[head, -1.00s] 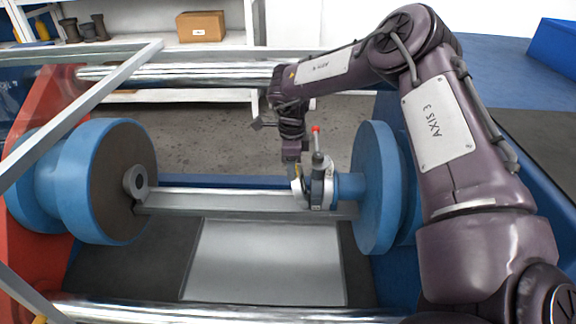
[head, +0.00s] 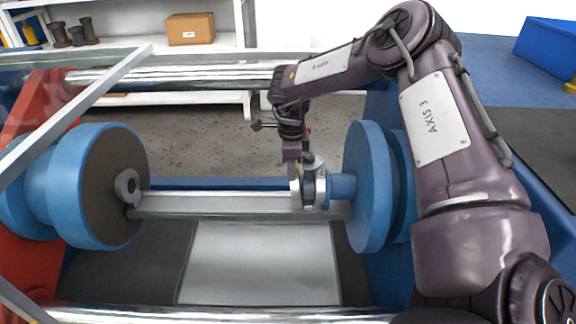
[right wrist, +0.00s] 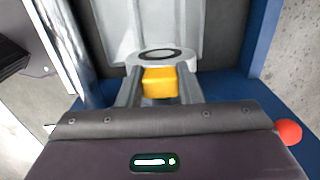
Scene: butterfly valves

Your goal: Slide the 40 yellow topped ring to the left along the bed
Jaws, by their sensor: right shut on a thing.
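The ring (head: 313,188) is a pale and dark grey collar around the rail-like bed (head: 220,202), near its right end, beside the blue hub. Its yellow top (right wrist: 160,83) shows in the right wrist view as a yellow block between my fingers, with the ring's pale rim (right wrist: 160,57) just beyond it. My right gripper (head: 300,178) reaches down from above and is shut on the yellow top. In the right wrist view the gripper (right wrist: 158,90) has one finger on each side of the block. The number on the ring is not readable. My left gripper is not in view.
A blue flange (head: 366,190) stands right of the ring; another blue disc with a dark face (head: 112,188) closes the bed's left end. The bed between looks clear. Polished bars (head: 180,75) run behind and in front. A red knob (right wrist: 288,132) sits beside the gripper.

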